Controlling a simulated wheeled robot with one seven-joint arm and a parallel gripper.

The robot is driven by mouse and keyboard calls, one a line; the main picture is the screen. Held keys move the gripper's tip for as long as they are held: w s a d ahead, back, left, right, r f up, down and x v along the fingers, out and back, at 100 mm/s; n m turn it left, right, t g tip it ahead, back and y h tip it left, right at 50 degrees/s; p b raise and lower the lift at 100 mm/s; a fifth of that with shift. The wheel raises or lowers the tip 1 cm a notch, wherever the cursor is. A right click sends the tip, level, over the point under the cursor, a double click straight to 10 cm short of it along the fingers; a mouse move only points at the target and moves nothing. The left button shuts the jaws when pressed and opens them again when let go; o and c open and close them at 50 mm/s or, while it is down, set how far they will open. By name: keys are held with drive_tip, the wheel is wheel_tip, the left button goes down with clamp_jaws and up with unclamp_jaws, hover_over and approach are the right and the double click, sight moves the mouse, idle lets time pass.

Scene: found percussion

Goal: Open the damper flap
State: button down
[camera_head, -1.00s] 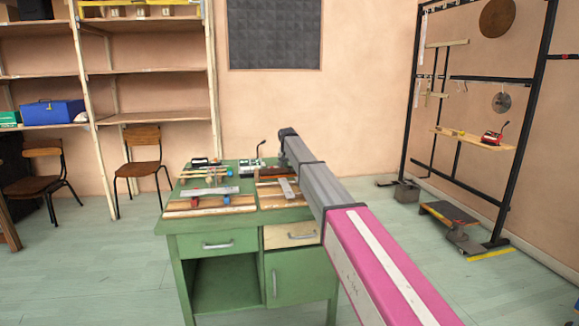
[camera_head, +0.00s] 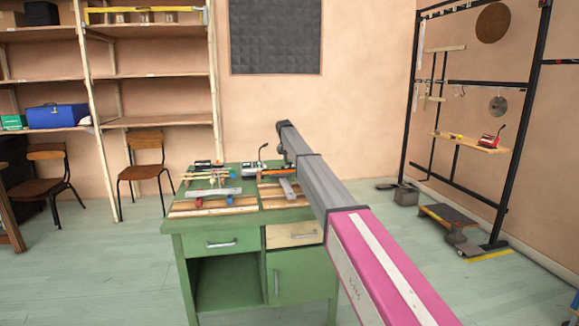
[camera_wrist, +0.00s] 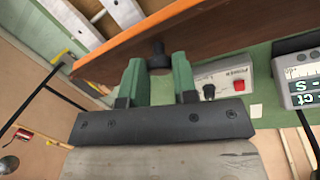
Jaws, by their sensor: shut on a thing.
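The damper flap appears to be the brown wooden board (camera_wrist: 215,28) with an orange edge, running aslant across the top of the wrist view. A dark round knob (camera_wrist: 157,57) stands out from it. My gripper (camera_wrist: 159,72) has its two green fingers on either side of this knob and is shut on it. In the head view the orange-brown board (camera_head: 277,173) shows at the back right of the green desk (camera_head: 222,242), below the end of my arm. My arm hides part of it, and the gripper's fingers cannot be made out there.
A white box marked power (camera_wrist: 222,78) and a grey meter with a display (camera_wrist: 303,82) stand close to the right of my fingers. Metal bars (camera_head: 213,192) and small parts lie on the desk's left.

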drive_tip(key=shift+w+a+r+g+h, duration=0.15)
drive_tip(key=shift+w+r+g+h, duration=0.15)
drive_tip(key=shift+w+g, duration=0.45)
drive_tip(key=shift+s, duration=0.15)
drive_tip(key=c, duration=0.9)
unclamp_jaws()
